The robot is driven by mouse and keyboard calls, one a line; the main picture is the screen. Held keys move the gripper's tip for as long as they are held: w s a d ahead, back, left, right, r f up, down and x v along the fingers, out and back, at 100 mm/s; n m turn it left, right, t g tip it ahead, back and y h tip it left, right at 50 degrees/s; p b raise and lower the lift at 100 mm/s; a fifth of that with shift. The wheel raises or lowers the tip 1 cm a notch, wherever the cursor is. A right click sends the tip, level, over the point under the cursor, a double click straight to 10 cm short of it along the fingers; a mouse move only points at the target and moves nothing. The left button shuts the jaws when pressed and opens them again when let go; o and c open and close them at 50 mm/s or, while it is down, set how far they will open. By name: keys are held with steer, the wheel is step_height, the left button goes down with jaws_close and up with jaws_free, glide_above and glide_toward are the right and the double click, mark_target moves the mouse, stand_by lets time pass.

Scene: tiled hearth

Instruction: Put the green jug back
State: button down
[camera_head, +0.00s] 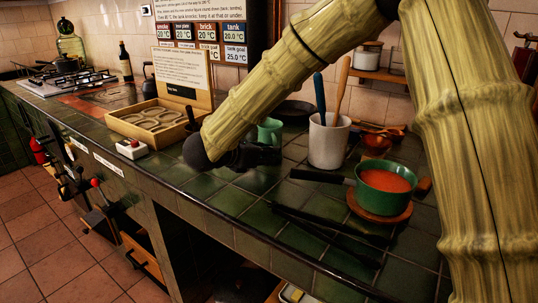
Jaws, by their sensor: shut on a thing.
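The green jug (270,128) is in the head view, near the middle of the green tiled counter. Its upper part shows just beyond my dark gripper (258,153). My gripper reaches low over the counter and is shut on the jug. The fingers and the jug's lower part are mostly hidden, so I cannot tell whether its base touches the tiles.
A white crock (328,143) with utensils stands right of the jug. A green pan (383,188) of red soup sits on a wooden board further right. A wooden tray (153,122) with round hollows and a white switch box (131,149) lie left. A dark pan (295,109) lies behind.

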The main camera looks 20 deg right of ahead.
steer(key=shift+f, duration=0.1)
steer(key=c, duration=1.5)
jaws_free()
steer(key=shift+r, duration=0.2)
steer(key=v, duration=1.2)
steer(key=shift+p, duration=0.35)
steer(key=shift+f, duration=0.1)
